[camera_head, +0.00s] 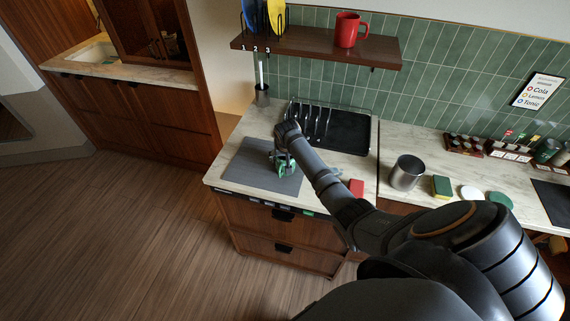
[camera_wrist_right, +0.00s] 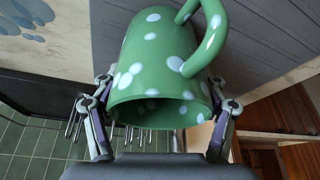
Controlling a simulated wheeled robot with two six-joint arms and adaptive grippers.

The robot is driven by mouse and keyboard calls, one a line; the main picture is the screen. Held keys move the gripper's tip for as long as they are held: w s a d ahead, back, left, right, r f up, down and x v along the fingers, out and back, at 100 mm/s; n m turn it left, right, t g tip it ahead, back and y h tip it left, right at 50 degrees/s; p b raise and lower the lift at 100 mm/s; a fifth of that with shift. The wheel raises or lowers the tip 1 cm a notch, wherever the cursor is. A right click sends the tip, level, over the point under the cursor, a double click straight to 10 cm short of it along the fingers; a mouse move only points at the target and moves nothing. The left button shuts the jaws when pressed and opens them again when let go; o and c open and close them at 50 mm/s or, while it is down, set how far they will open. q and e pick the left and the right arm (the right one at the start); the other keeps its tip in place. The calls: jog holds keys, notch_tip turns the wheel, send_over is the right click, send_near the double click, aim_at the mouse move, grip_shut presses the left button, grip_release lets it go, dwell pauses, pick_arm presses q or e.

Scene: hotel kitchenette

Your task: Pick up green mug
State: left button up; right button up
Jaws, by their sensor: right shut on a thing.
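The green mug (camera_wrist_right: 160,65) has white dots and fills the middle of the right wrist view, its open rim toward the camera and its handle at the upper right. My right gripper (camera_wrist_right: 160,115) has one finger on each side of the mug and is shut on it. In the head view the mug (camera_head: 287,169) is small and partly hidden by my right gripper (camera_head: 284,160), over the grey mat (camera_head: 245,172) on the counter. I cannot tell whether the mug touches the mat. My left gripper is not in view.
A black dish rack (camera_head: 350,132) stands behind the mat. A red mug (camera_head: 348,30) is on the wall shelf (camera_head: 310,47). A steel pot (camera_head: 406,173), a sponge (camera_head: 441,186) and a red block (camera_head: 356,188) lie to the right. The wooden floor at left is clear.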

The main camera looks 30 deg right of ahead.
jog(key=c, duration=0.4)
jog(key=shift+w+r, duration=0.1)
jog(key=shift+r+b, duration=0.25)
jog(key=shift+b, duration=0.1)
jog(key=r, duration=0.1)
jog(key=r+b, duration=0.1)
jog(key=shift+s+d+r+b, duration=0.1)
jog(key=shift+s+r+b, duration=0.1)
jog(key=shift+r+b, duration=0.15)
jog(key=s+r+b, duration=0.3)
jog(key=s+r, duration=0.6)
jog(key=s, duration=0.4)
jog(key=shift+s+d+r, duration=0.2)
jog(key=shift+s+r, duration=0.1)
